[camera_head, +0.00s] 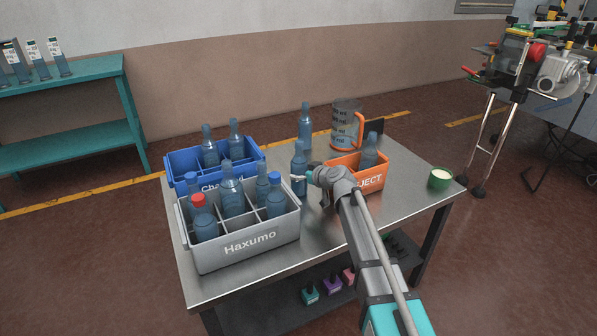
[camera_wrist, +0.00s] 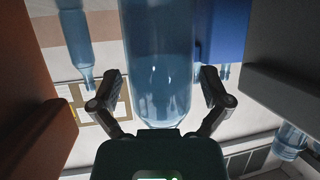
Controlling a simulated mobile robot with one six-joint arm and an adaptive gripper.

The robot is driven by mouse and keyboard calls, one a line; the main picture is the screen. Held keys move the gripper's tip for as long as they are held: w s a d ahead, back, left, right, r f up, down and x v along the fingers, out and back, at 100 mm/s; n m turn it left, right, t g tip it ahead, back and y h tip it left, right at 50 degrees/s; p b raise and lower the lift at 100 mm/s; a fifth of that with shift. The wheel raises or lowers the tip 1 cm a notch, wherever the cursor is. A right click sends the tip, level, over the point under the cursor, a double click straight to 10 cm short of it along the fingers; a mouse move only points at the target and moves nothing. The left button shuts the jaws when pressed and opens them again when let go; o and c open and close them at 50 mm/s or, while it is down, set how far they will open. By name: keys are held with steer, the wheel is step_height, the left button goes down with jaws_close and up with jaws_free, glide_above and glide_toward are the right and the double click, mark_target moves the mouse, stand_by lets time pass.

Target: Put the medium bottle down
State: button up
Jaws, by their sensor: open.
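A blue-tinted glass bottle (camera_head: 299,163), likely the medium bottle, stands upright on the metal table (camera_head: 325,235) between the grey and orange crates. In the wrist view the bottle (camera_wrist: 158,60) lies between the two fingers of my gripper (camera_wrist: 160,78), with a visible gap on each side. The bottle's base is partly hidden in the head view by the grey crate and my gripper.
The orange REJECT crate (camera_head: 372,182) holds a bottle. Another bottle (camera_head: 305,125) and a jug (camera_head: 344,120) stand behind. A green cup (camera_head: 440,178) is at right.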

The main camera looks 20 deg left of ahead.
steer(key=p+v, duration=0.3)
steer(key=v, duration=0.7)
steer(key=shift+d+p, duration=0.15)
steer(key=shift+p, duration=0.15)
steer(key=shift+s+r, duration=0.1)
steer(key=s+d+f+m+g+h, duration=0.2)
steer(key=s+d, duration=0.4)
steer(key=d, duration=0.7)
steer(key=s+d+f+m+g+h, duration=0.2)
steer(key=s+d+f+m+h, duration=0.3)
steer(key=d, duration=0.9)
steer(key=s+d+f+m+g+h, duration=0.2)
steer(key=s+d+f+m+h, duration=0.2)
steer(key=d, duration=1)
steer(key=s+m, duration=0.1)
steer(key=s, duration=0.2)
steer(key=shift+f+g+h, duration=0.25)
steer(key=shift+g+h, duration=0.05)
steer(key=shift+h, duration=0.1)
steer(key=shift+s, duration=0.1)
steer(key=c, duration=0.6)
steer(key=shift+o, duration=0.2)
steer(key=shift+a, duration=0.1)
steer(key=shift+a, duration=0.1)
